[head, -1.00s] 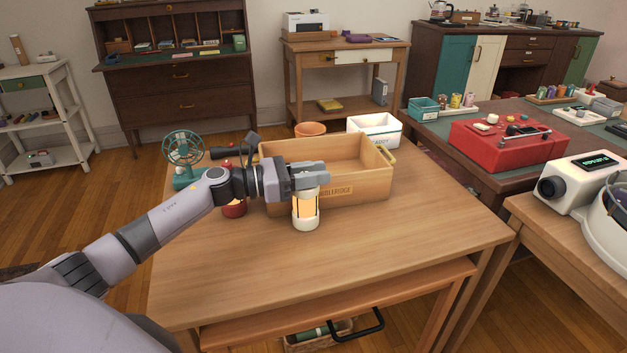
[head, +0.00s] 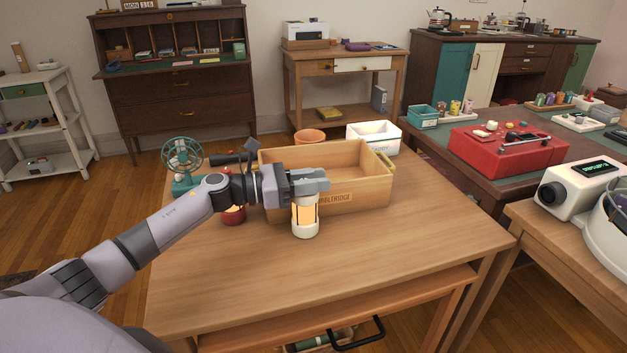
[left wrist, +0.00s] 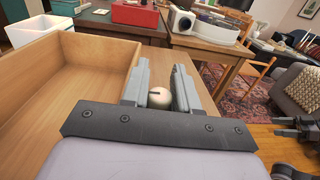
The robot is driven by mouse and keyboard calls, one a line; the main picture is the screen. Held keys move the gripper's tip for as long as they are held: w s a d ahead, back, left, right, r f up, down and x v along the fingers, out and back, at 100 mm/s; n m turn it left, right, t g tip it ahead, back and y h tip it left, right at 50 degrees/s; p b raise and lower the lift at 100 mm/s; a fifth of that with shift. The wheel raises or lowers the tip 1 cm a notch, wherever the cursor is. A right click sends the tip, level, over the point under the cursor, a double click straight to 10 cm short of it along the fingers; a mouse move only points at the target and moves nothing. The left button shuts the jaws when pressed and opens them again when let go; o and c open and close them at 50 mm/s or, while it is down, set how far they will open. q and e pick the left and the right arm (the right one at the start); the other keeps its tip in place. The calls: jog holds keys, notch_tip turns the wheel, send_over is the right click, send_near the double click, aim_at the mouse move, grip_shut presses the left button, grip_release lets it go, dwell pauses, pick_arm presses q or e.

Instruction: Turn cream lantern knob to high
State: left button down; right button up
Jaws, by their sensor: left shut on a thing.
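The cream lantern (head: 305,230) stands upright on the wooden table, in front of the wooden crate, and glows orange. My left gripper (head: 312,184) is at the lantern's top, with its fingers hiding the knob in the head view. In the left wrist view, the lantern's round cream top (left wrist: 160,97) with a dark mark shows between the two fingers of my left gripper (left wrist: 160,85), which is shut on it. A red lantern (head: 233,213) stands to the left, partly hidden behind my left arm.
The wooden crate (head: 375,195) stands close behind the lantern; it also shows at the left wrist view's left (left wrist: 40,85). A teal fan (head: 183,160), terracotta pot (head: 310,136) and white bin (head: 374,138) stand around it. The table's front is clear.

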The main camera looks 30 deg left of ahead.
pick_arm(q)
jog(key=c, duration=0.9)
grip_release()
jog(key=shift+b+v, duration=0.35)
jog(key=shift+v, duration=3.2)
jog(key=shift+r, duration=0.1)
jog(key=shift+c, duration=0.2)
